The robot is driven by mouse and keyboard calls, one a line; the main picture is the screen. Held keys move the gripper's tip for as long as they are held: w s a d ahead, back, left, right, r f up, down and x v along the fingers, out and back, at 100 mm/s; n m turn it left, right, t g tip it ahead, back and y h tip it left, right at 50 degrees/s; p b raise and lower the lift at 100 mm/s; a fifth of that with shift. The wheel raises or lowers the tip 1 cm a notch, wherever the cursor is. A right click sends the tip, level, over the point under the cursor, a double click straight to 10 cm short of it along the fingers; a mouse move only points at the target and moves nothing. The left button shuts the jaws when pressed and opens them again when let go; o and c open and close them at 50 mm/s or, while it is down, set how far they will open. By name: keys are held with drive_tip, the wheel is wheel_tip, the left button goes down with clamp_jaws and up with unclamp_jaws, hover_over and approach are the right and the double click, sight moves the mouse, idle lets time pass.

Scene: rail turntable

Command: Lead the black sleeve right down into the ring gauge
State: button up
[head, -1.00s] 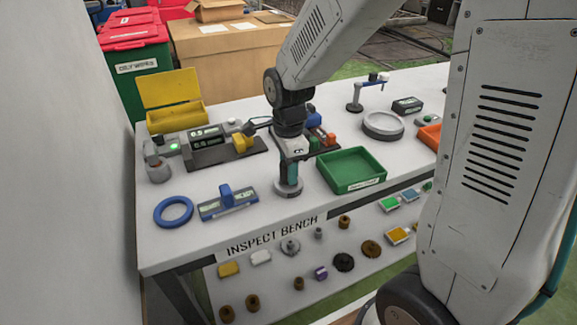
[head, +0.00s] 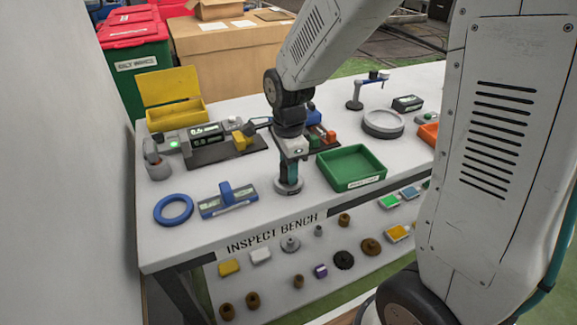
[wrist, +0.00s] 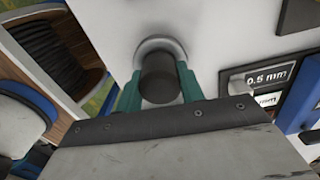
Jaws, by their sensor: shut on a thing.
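My gripper (head: 289,178) points down over the front of the bench, its teal fingers closed. In the wrist view my gripper (wrist: 160,88) is shut on the black sleeve (wrist: 160,78), with a finger on each side of it. The grey ring gauge (head: 288,190) sits on the bench right under the fingers. In the wrist view the ring gauge (wrist: 150,43) shows as a pale rim behind the sleeve. The sleeve's lower end is hidden, so I cannot tell how deep it sits in the ring. The fingers hide the sleeve in the head view.
A green tray (head: 368,181) stands close to the right of my gripper. A blue-handled gauge (head: 228,201) and a blue ring (head: 173,222) lie to the left. A measuring device with a display (head: 207,134) is behind left. The bench front edge is close.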

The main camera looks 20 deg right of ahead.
drive_tip(key=shift+f, duration=0.55)
idle(1.4)
drive_tip(key=o, duration=1.2)
drive_tip(key=shift+o, duration=0.2)
wheel_tip(320, 180, up, 8)
drive_tip(key=shift+f, duration=0.1)
drive_tip(key=shift+n, duration=0.5)
drive_tip(key=s+d+r+n, duration=0.1)
drive_tip(key=s+r+n, duration=0.2)
drive_tip(key=s+n, duration=0.3)
drive_tip(key=s+d+r+n+t, duration=0.1)
drive_tip(key=s+r+n, duration=0.2)
drive_tip(key=s+n, duration=0.3)
drive_tip(key=s+d+r+n, duration=0.1)
drive_tip(key=s+r+n, duration=0.2)
drive_tip(key=s, duration=0.7)
drive_tip(key=n, duration=0.2)
drive_tip(key=shift+n, duration=0.4)
